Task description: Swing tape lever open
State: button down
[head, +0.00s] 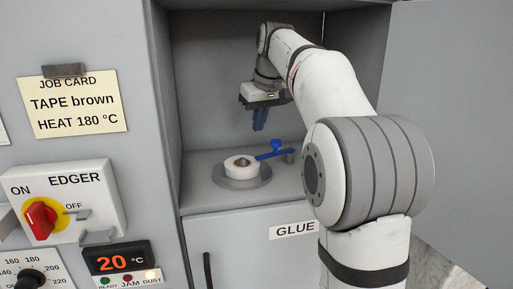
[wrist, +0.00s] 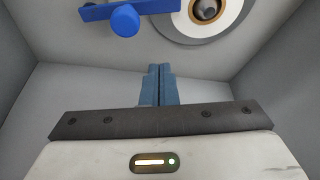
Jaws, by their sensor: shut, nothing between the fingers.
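The blue tape lever (head: 270,151) reaches from a grey post at its right toward the tape roll, with a round blue knob on top. In the wrist view the lever (wrist: 93,11) and its knob (wrist: 125,20) show at the top, left of the roll. The white tape roll (head: 241,164) sits on a round grey plate around a central spindle; it also shows in the wrist view (wrist: 207,12). My gripper (head: 259,127) is shut and empty, above the shelf and apart from the lever. Its blue fingers (wrist: 158,70) are together in the wrist view.
The grey cabinet recess has walls on both sides and a shelf floor (head: 205,201). A GLUE door (head: 265,255) is below. At left are a job card (head: 73,104) reading TAPE brown, HEAT 180 °C, the EDGER switch (head: 41,218) and a 20 °C display (head: 119,258).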

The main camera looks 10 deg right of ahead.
aim_at(276, 148)
jog(key=x, duration=0.6)
jog(key=shift+s+f, duration=0.15)
jog(key=shift+f, duration=0.15)
jog(key=s, duration=0.1)
jog(key=s+d, duration=0.1)
jog(key=s, duration=0.1)
jog(key=shift+r+p, duration=0.1)
jog(key=shift+p, duration=0.25)
jog(key=shift+s, duration=0.1)
jog(key=shift+s, duration=0.1)
